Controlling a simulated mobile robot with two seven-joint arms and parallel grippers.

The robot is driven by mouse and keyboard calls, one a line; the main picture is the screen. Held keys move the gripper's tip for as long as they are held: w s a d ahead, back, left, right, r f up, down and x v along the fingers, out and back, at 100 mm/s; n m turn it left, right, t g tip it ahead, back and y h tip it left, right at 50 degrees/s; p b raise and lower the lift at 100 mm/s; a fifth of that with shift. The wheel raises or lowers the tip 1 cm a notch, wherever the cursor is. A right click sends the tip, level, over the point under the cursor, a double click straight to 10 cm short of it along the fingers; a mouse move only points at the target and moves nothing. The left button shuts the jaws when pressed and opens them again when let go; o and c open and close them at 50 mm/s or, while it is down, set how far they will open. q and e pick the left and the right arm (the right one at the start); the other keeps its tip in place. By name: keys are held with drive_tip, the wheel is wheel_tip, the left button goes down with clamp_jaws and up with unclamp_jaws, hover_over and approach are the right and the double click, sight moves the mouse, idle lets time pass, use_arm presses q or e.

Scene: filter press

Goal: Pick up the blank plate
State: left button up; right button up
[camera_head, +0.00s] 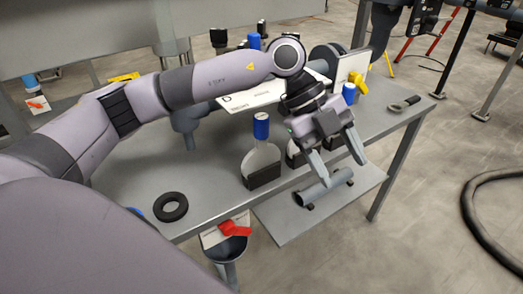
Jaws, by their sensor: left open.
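My left gripper (339,166) is open and empty, pointing down over the front edge of the grey table (130,170). A short grey pipe piece (324,187) lies on a lower shelf below its fingertips; they look apart from it. No part is clearly marked as the blank plate. A small grey paddle-shaped piece (404,103) lies flat near the table's right end, right of the gripper and apart from it. A dark ring (171,206) lies near the left front. My right gripper is not in view.
A black hose (478,225) lies on the floor at right.

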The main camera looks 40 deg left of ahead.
sight(260, 130)
use_arm(q)
drive_tip(key=a+r+n+y, duration=0.1)
drive_tip(key=a+n+y, duration=0.1)
drive_tip(key=a, duration=0.4)
drive_tip(key=w+a+r+n+y, duration=0.1)
drive_tip(key=a+y, duration=0.2)
drive_tip(key=a, duration=0.2)
drive_tip(key=w+a+r+n+y, duration=0.1)
drive_tip(key=a+r+n+y, duration=0.1)
drive_tip(key=a, duration=0.4)
drive_tip(key=shift+w+a+n, duration=0.15)
drive_tip(key=shift+a+n, duration=0.15)
drive_tip(key=shift+a+y, duration=0.4)
drive_tip(key=f, duration=0.7)
drive_tip(key=shift+w+d+p, duration=0.15)
drive_tip(key=shift+d+p, duration=0.05)
drive_tip(key=shift+p, duration=0.15)
clamp_jaws()
